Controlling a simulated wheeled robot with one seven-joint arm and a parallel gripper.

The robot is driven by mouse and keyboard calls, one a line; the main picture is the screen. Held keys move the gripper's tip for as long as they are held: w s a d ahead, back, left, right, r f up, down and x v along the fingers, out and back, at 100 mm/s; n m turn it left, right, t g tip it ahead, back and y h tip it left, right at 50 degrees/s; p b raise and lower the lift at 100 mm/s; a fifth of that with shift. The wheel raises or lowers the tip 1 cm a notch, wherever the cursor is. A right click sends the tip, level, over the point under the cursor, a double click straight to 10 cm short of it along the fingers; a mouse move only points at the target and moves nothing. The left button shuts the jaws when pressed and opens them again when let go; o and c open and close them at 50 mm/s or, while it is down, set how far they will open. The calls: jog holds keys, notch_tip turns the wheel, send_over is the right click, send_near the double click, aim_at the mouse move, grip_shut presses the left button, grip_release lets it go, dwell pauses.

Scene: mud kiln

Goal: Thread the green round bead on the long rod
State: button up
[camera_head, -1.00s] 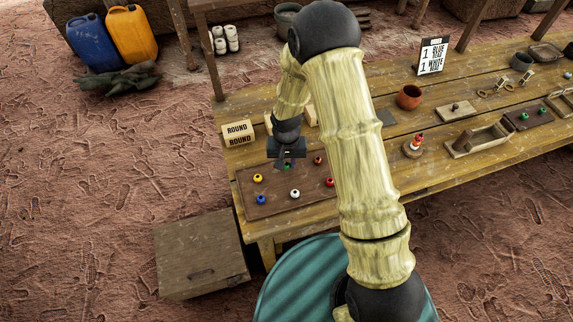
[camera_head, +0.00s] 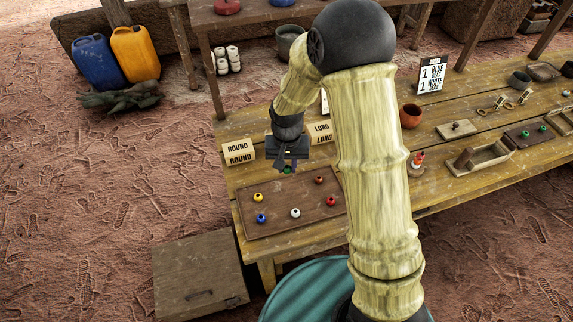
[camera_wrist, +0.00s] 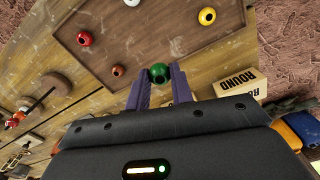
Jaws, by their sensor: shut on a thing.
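My gripper (camera_head: 287,163) is shut on the green round bead (camera_wrist: 159,73), which sits between its fingertips. The bead also shows under the fingers in the head view (camera_head: 287,169), above the back edge of the dark bead board (camera_head: 250,232). A thin upright rod (camera_wrist: 43,97) stands on a round wooden base (camera_head: 414,174) right of my arm, with red and white beads (camera_head: 417,160) on it. A block labelled LONG (camera_head: 321,133) stands partly behind my arm. I cannot tell whether this rod is the long one; others may be hidden.
Yellow, blue, white and red beads lie on the board. A ROUND block (camera_head: 238,152) stands left of my gripper. A terracotta pot (camera_head: 410,116), an open wooden box (camera_head: 482,158) and a sign (camera_head: 431,74) stand to the right. My arm hides the table's middle.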

jog(key=shift+d, duration=0.1)
jog(key=shift+w+d+r+p, duration=0.2)
jog(key=shift+d+r+p, duration=0.15)
jog(key=shift+p, duration=0.4)
jog(key=w+d+r+p, duration=0.1)
jog(key=d+r+p, duration=0.1)
jog(key=d+p, duration=1.1)
jog(key=p, duration=0.2)
jog(key=shift+w+r+p, duration=0.15)
jog(key=shift+r+p, duration=0.05)
jog(key=shift+p, duration=0.1)
